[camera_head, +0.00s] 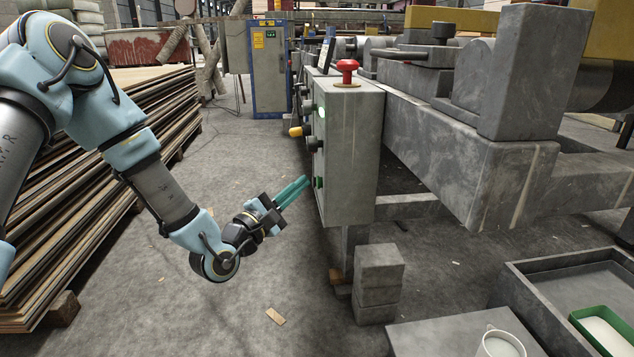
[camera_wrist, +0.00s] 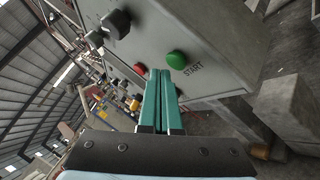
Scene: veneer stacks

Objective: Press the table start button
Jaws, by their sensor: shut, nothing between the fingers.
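The green start button (camera_wrist: 176,60) sits on the grey control box, with the word START printed beside it in the wrist view. It also shows edge-on in the head view (camera_head: 318,182), low on the box's left face. My gripper (camera_head: 304,182) has teal fingers held together with nothing between them. In the wrist view the fingertips (camera_wrist: 160,74) appear just below the green button. In the head view the tips are close to the box's left face, slightly left of the button. I cannot tell whether they touch it.
The control box (camera_head: 350,150) carries a red mushroom button (camera_head: 347,66) on top. A red button (camera_wrist: 140,69) and dark knobs (camera_wrist: 115,24) share its panel. Stacked veneer sheets (camera_head: 90,200) stand at left. Grey blocks (camera_head: 379,282) stand below the box. Floor between is mostly clear.

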